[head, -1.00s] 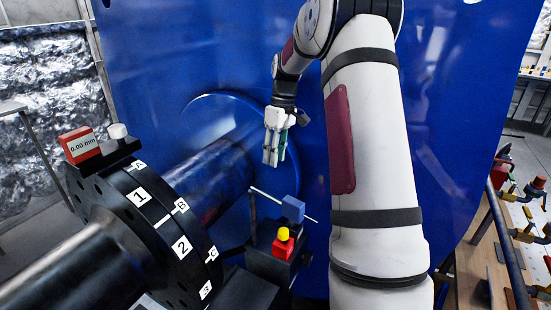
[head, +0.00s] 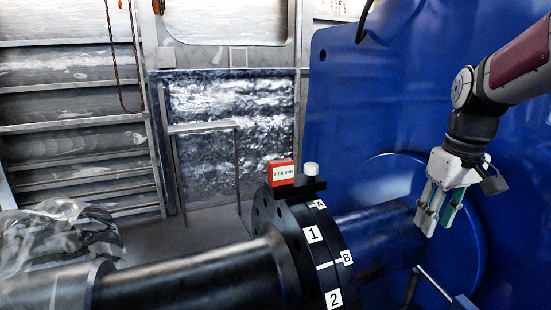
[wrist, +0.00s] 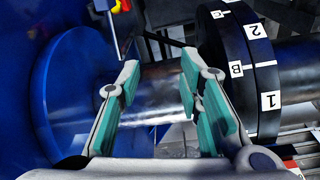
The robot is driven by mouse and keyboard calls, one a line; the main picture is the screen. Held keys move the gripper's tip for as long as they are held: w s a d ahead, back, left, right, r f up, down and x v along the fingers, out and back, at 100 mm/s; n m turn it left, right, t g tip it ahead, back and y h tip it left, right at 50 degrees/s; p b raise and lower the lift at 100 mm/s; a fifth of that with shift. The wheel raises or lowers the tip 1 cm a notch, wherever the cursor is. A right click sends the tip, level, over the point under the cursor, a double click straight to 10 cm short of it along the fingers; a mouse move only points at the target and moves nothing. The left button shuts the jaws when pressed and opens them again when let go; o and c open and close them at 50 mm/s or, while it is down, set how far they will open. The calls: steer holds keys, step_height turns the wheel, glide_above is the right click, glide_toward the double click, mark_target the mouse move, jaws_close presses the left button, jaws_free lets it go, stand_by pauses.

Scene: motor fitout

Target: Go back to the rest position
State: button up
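My gripper (head: 434,212) hangs at the right of the head view, in front of the blue wall and above the shaft. In the wrist view my gripper (wrist: 158,95) has its two green-padded fingers apart, with nothing between them. The dark flanged coupling (head: 302,262) with white labels 1, 2, A and B stands to the left of my gripper, apart from it. It also shows in the wrist view (wrist: 238,75), at the right. A red gauge (head: 282,172) reading about 0.00 mm and a white knob (head: 311,169) sit on top of it.
The thick dark shaft (head: 180,270) runs left from the coupling. A blue wall (head: 345,110) with a round recess stands behind my gripper. A rod (head: 435,284) and a blue block (head: 464,306) are low at the right. A clear plastic-covered bundle (head: 55,245) lies at the left.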

steer(key=s+a+m+t, duration=0.1)
steer(key=s+a+t, duration=0.1)
steer(key=s+a, duration=0.4)
steer(key=s+a+r+t, duration=0.1)
steer(key=s+a, duration=0.5)
steer(key=s, duration=0.6)
steer(key=shift+s+m+t, duration=0.25)
steer(key=shift+m+t, duration=0.15)
steer(key=shift+t, duration=0.2)
steer(key=shift+s+r, duration=0.1)
steer(key=shift+r, duration=0.05)
